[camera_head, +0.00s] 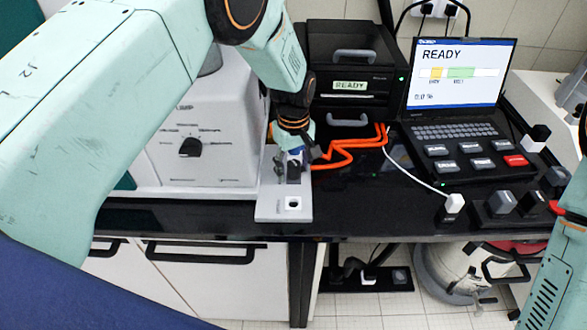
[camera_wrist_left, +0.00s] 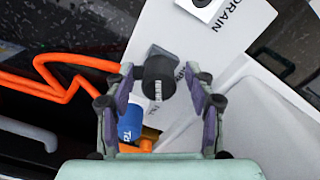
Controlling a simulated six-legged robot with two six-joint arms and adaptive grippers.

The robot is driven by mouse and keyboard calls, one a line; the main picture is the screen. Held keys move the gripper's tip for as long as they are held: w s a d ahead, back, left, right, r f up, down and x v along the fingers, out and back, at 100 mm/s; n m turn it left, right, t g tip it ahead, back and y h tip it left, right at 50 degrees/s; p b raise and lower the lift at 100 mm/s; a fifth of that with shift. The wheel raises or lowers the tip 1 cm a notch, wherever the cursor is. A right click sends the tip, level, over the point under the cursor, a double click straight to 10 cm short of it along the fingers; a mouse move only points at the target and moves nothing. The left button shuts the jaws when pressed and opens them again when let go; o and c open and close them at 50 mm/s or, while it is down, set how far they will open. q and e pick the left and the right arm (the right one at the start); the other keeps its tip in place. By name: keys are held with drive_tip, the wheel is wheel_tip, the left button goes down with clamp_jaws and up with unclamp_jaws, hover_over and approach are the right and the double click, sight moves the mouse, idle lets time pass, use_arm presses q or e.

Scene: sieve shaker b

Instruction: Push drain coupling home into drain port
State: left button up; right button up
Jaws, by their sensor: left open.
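My left gripper (camera_head: 294,163) is open, low over a white plate (camera_head: 268,208) beside the white machine. In the left wrist view its fingers (camera_wrist_left: 157,78) stand on both sides of a black cylinder (camera_wrist_left: 159,90), which looks like the drain coupling, with gaps at both sides. A grey block (camera_wrist_left: 160,55) sits against the cylinder's far end. The plate is lettered DRAIN (camera_wrist_left: 243,30). A white square with a dark hole, apparently the drain port (camera_head: 292,203), is near the plate's front end. A blue lettered part (camera_wrist_left: 131,122) shows beside one finger. My right gripper is out of view.
An orange cable (camera_head: 345,148) runs just right of the gripper. Behind stands a black box (camera_head: 350,70) marked READY. A laptop (camera_head: 458,85) with a READY screen is to the right. A white cable (camera_head: 425,183) crosses the black bench, whose front edge is close.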

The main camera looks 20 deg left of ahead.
sight(294, 163)
use_arm(q)
drive_tip(key=shift+c, duration=0.5)
drive_tip(key=shift+w, duration=0.1)
drive_tip(key=shift+c, duration=1.4)
drive_tip(key=c, duration=0.4)
clamp_jaws()
drive_tip(key=shift+r, duration=0.15)
drive_tip(key=shift+r+p, duration=2.25)
drive_tip(key=shift+r, duration=0.65)
